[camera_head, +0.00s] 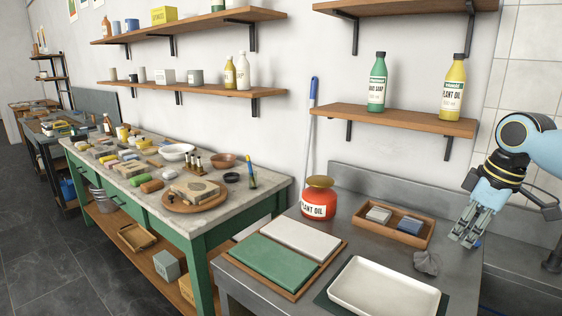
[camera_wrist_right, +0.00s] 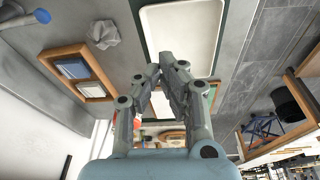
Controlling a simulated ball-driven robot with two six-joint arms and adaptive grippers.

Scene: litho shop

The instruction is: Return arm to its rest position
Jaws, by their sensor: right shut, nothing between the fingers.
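My right gripper (camera_head: 467,233) hangs from my blue arm at the right of the head view, fingers pointing down, above the right end of the steel counter. Its fingers are shut and empty. In the right wrist view the gripper (camera_wrist_right: 163,68) shows its closed fingers in the middle, with the counter and a white tray behind them. My left gripper is not in the head view.
The steel counter (camera_head: 350,231) holds a white tray (camera_head: 384,290), a crumpled grey cloth (camera_head: 427,263), a wooden tray (camera_head: 372,233) with two blocks, a red plant oil jar (camera_head: 319,200), and green and white slabs. A shelf (camera_head: 395,118) with two bottles is left of my arm.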

